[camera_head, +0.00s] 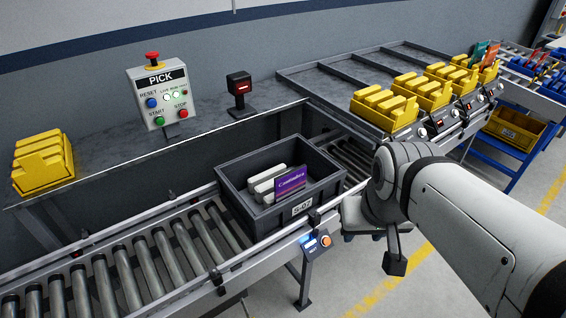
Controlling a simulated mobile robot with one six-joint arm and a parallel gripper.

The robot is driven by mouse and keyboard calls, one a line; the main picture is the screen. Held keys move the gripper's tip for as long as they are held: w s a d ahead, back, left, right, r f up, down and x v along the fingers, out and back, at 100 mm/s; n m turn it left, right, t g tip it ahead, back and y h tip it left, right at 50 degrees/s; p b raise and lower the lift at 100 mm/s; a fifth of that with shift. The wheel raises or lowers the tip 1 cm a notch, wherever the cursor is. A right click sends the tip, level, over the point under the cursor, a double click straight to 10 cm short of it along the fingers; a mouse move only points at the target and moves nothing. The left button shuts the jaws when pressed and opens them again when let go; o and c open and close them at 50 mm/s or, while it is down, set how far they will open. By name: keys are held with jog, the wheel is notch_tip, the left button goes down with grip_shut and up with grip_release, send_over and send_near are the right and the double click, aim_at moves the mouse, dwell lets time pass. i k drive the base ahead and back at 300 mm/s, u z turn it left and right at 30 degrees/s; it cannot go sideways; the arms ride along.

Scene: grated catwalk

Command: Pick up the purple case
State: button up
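The purple case (291,181) stands tilted inside a dark grey tote (252,208) on the roller conveyor, with light lettering on its face. It leans beside a few white items (265,184) in the same tote. My gripper (394,264) hangs to the right of the tote, outside it and apart from the case. Its fingers are small and dark here, and I cannot tell whether they are open or shut. The lower part of the case is partly hidden by the tote's front wall.
The roller conveyor (128,275) runs left of the tote, with side rails. A control box (162,95) with buttons stands behind. Yellow bins (38,163) sit at the left, and several more (384,107) line the right. A small button unit (317,243) is on the front rail.

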aim_at(290, 183)
jog(key=z, duration=0.05)
jog(key=i, duration=1)
jog(key=u, duration=0.05)
